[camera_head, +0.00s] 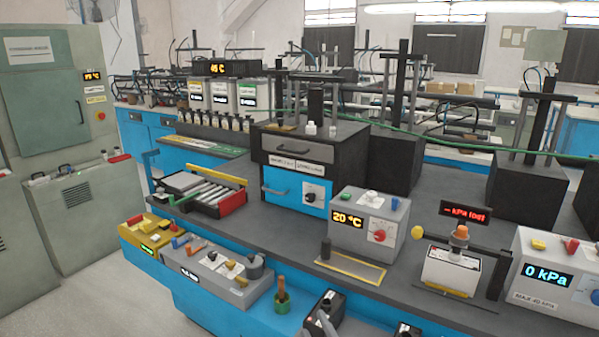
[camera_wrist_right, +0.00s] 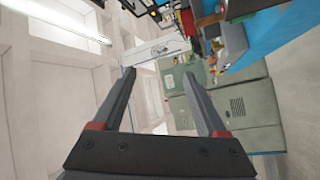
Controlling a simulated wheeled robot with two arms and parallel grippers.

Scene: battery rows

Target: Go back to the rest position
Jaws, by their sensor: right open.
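My right gripper (camera_wrist_right: 159,73) shows clearly in the right wrist view. Its two grey fingers stand wide apart, with red parts at their bases on a dark palm. Nothing is between the fingers. Beyond the fingertips, that view shows pale walls and ceiling, green-grey cabinets (camera_wrist_right: 188,110) and a blue bench side, all tilted. In the head view, dark parts with grey pieces show at the lower edge, cut off by the frame; I cannot make out their jaws there. I cannot make out my left gripper in either view.
A dark bench top (camera_head: 400,292) holds a grey box reading 20 °C (camera_head: 350,240), a pouch fixture (camera_head: 450,268), a kPa box (camera_head: 540,290) and a black-and-blue drawer oven (camera_head: 300,165). A rack of rods (camera_head: 205,190) stands left. Grey floor (camera_head: 110,275) lies by the green cabinets (camera_head: 50,110).

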